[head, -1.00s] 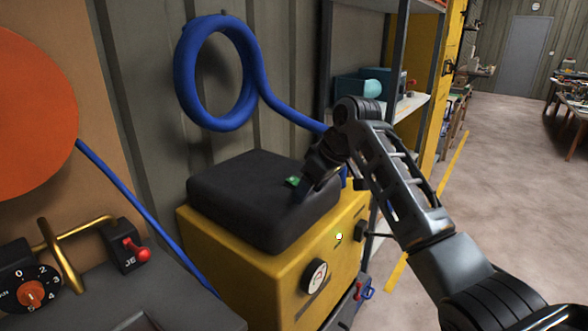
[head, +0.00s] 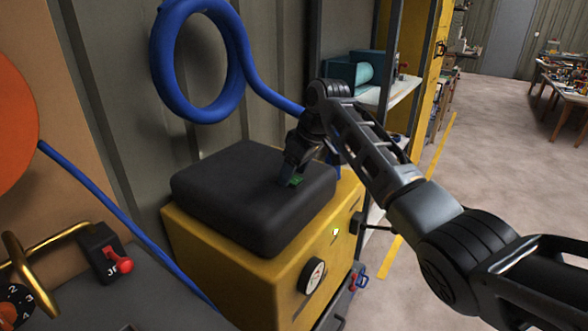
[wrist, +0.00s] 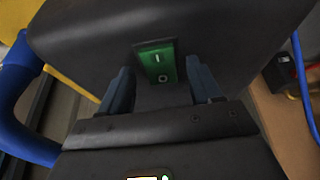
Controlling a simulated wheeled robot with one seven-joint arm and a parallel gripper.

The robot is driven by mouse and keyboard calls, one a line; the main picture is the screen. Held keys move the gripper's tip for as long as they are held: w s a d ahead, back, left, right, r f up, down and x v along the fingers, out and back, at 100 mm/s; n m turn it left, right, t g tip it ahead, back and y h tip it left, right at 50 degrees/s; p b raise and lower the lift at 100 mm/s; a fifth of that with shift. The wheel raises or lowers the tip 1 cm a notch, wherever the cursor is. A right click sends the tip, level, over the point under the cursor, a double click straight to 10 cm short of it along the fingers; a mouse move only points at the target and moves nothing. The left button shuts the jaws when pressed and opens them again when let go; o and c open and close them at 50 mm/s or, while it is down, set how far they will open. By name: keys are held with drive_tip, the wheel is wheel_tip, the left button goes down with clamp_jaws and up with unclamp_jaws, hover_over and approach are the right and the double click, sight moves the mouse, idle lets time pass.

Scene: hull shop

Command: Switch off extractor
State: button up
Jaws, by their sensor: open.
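The extractor is a yellow cabinet (head: 235,270) with a dark padded-looking top (head: 240,195). A green rocker switch (head: 297,181) sits on that top, near its right side. In the wrist view the switch (wrist: 157,62) shows an "I" mark at its upper end and an "O" at its lower end; I cannot tell which end is pressed. My gripper (head: 288,176) is at the switch, and partly covers it in the head view. In the wrist view its two blue-grey fingers (wrist: 159,75) are open, one on each side of the switch, with nothing between them held.
A round gauge (head: 314,276) and a small lit lamp (head: 335,232) are on the cabinet front. A coiled blue hose (head: 200,60) hangs on the wall behind. A red-knobbed lever (head: 121,266) stands at left. Shelving (head: 385,100) rises behind my arm; open floor lies right.

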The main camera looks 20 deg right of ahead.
sight(293, 178)
drive_tip(key=shift+f, duration=0.1)
drive_tip(key=c, duration=1)
drive_tip(key=shift+w+a+r+g+h+p, duration=0.25)
drive_tip(key=shift+g+h+p, duration=0.3)
drive_tip(key=shift+p, duration=0.3)
drive_tip(key=shift+c, duration=0.2)
drive_tip(key=shift+w+f+g+h, duration=0.15)
drive_tip(key=shift+g+h, duration=0.4)
drive_tip(key=shift+g, duration=0.3)
drive_tip(key=o, duration=1)
drive_tip(key=shift+o, duration=0.2)
wheel_tip(293, 178, up, 8)
drive_tip(key=b, duration=0.1)
drive_tip(key=shift+s+d, duration=0.15)
drive_tip(key=shift+s, duration=0.15)
drive_tip(key=shift+f, duration=0.15)
